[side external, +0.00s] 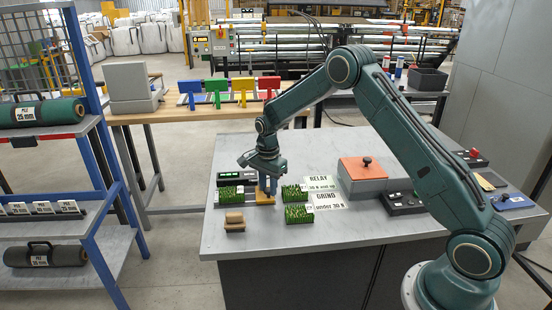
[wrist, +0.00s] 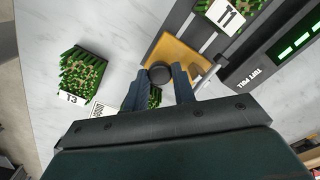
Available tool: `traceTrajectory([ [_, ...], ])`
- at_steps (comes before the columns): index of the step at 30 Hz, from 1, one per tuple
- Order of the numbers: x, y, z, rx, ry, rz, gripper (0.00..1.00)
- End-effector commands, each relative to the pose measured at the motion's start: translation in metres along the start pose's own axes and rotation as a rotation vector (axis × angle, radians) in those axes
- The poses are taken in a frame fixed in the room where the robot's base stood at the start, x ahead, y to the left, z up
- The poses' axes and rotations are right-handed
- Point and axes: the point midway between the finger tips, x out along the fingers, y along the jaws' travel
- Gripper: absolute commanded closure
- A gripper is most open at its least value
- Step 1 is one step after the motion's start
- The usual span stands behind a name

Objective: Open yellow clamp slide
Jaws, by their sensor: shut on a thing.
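The yellow clamp slide (wrist: 178,52) lies across two pale rails beside the turf sample marked T1 (wrist: 228,14). A round dark knob (wrist: 159,73) stands on the slide. My gripper (wrist: 158,88) has its two blue fingers on either side of the knob and is shut on it. In the side external view my gripper (side external: 267,185) reaches down onto the yellow slide (side external: 264,199), just right of a green turf sample (side external: 229,196). The fingers partly hide the knob and the slide's near edge.
The turf sample marked T3 (wrist: 83,75) lies clear on the table. Two more turf samples (side external: 294,192) (side external: 298,214) and a brown block (side external: 235,216) are close to my gripper. A black unit with a green display (wrist: 290,45) borders the rails. An orange-topped box (side external: 362,170) stands further right.

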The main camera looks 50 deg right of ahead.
Motion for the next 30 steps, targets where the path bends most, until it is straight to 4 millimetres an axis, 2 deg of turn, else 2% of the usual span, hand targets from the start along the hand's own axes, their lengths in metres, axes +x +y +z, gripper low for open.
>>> traceTrajectory([
  [8, -0.001, -0.003, 0.003, 0.0, 0.0, -0.002, 1.0],
  [9, -0.001, -0.003, 0.003, 0.0, 0.0, -0.002, 0.72],
  [12, -0.001, -0.003, 0.003, 0.0, 0.0, -0.002, 0.52],
  [23, -0.002, -0.003, 0.003, 0.0, 0.0, -0.001, 0.52],
  [30, -0.016, -0.003, 0.003, 0.0, 0.0, -0.002, 0.52],
])
